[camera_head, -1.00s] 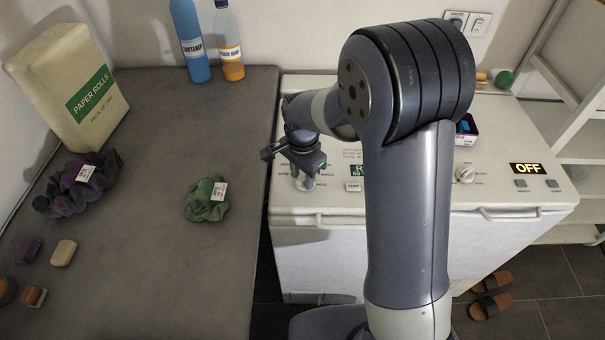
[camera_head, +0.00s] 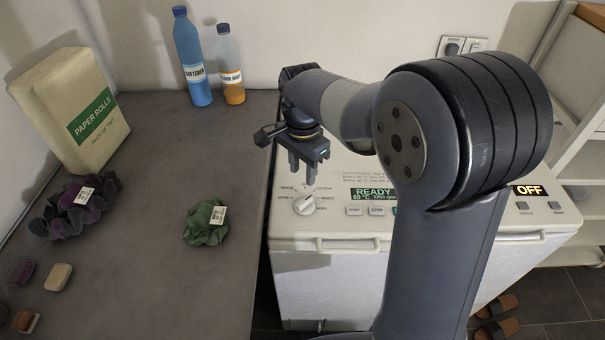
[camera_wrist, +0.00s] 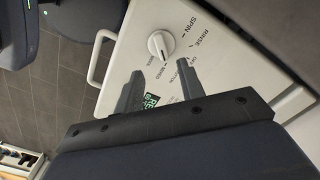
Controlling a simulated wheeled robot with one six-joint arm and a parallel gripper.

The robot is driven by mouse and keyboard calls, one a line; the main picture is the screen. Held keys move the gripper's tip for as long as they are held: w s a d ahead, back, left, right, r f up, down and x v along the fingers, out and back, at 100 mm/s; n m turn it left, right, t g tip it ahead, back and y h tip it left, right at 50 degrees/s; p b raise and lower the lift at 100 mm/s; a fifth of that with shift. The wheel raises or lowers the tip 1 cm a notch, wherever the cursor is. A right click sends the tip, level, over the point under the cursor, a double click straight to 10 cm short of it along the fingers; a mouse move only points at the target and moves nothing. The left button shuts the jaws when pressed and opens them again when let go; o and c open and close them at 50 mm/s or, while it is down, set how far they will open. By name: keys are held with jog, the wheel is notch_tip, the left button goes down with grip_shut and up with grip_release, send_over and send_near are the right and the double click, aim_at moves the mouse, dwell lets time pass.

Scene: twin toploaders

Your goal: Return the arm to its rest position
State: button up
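My gripper (camera_head: 302,166) hangs above the left end of the near washing machine's white top panel (camera_head: 340,222), pointing down. In the wrist view its two fingers (camera_wrist: 148,92) stand apart with nothing between them, over the panel print. The program dial (camera_head: 305,205) is just below and in front of the fingers, apart from them. The dial also shows in the wrist view (camera_wrist: 161,44). The green display (camera_head: 373,194) reads READY, 60 °C. My arm crosses the right half of the head view and hides part of the panel.
A grey counter (camera_head: 150,250) at left holds a green scrunchie (camera_head: 206,223), a purple scrunchie (camera_head: 75,208), soaps, a paper rolls pack (camera_head: 70,110), a blue softener bottle (camera_head: 191,58) and an orange-filled bottle (camera_head: 230,65). A display reading OFF (camera_head: 525,190) and sandals (camera_head: 495,330) are at right.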

aim_at(303, 202)
jog(key=shift+f, duration=0.1)
notch_tip(303, 202, down, 11)
jog(key=shift+r+p, duration=0.1)
jog(key=shift+p, duration=0.3)
jog(key=shift+n, duration=0.3)
dwell(0.4)
